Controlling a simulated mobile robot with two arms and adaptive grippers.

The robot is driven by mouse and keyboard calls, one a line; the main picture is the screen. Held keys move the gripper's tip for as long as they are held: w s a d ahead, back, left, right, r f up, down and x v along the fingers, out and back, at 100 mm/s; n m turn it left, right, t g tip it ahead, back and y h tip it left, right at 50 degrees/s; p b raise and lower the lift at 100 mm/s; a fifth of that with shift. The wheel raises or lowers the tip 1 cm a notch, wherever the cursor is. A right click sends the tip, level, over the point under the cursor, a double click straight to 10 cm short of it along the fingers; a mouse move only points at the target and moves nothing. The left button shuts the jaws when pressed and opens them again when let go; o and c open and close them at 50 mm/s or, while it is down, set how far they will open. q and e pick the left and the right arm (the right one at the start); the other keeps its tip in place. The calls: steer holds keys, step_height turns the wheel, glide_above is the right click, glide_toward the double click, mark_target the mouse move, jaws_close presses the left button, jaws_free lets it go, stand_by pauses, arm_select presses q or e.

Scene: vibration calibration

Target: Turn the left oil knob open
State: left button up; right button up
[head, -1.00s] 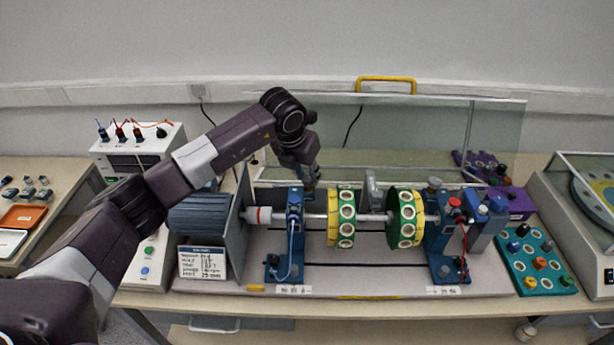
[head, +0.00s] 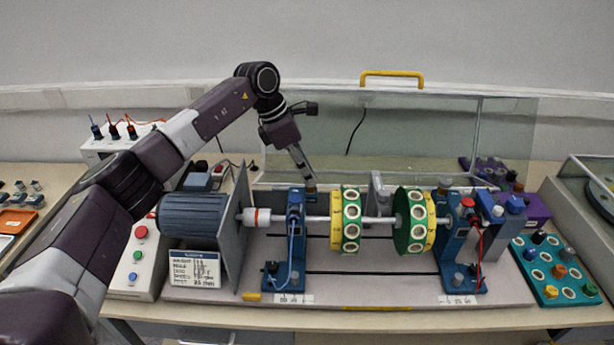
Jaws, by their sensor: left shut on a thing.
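The left oil knob (head: 310,187) is a small brownish cap at the top of the left blue bearing stand (head: 297,238). My left gripper (head: 307,177) comes down on it from the upper left, tilted, and is shut on it. The fingers show nearly edge-on and hide part of the knob. The right oil knob (head: 444,185), a grey cap, sits on top of the right blue stand (head: 454,245). My right gripper is not in view.
A shaft with two green-yellow discs (head: 346,220) (head: 416,221) runs between the stands. A blue motor (head: 192,214) and grey plate (head: 236,222) stand at left. A raised clear cover (head: 400,125) is behind. A teal tray (head: 556,268) lies at right.

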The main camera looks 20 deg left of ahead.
arm_select(q)
steer(key=m, duration=0.2)
steer(key=m+g, duration=0.1)
steer(key=m, duration=0.1)
steer(key=shift+w+a+h, duration=0.1)
steer(key=shift+w+h, duration=0.1)
steer(key=shift+h, duration=0.1)
steer(key=shift+m+g, duration=0.4)
steer(key=shift+m, duration=0.2)
steer(key=shift+w+m+g+p, duration=0.1)
steer(key=shift+m+g+p, duration=0.45)
steer(key=shift+m, duration=0.55)
steer(key=o, duration=1.2)
steer(key=shift+c, duration=0.2)
steer(key=shift+f+n, duration=0.1)
steer(key=shift+n, duration=0.3)
steer(key=shift+n+t+b, duration=0.45)
steer(key=shift+n, duration=0.15)
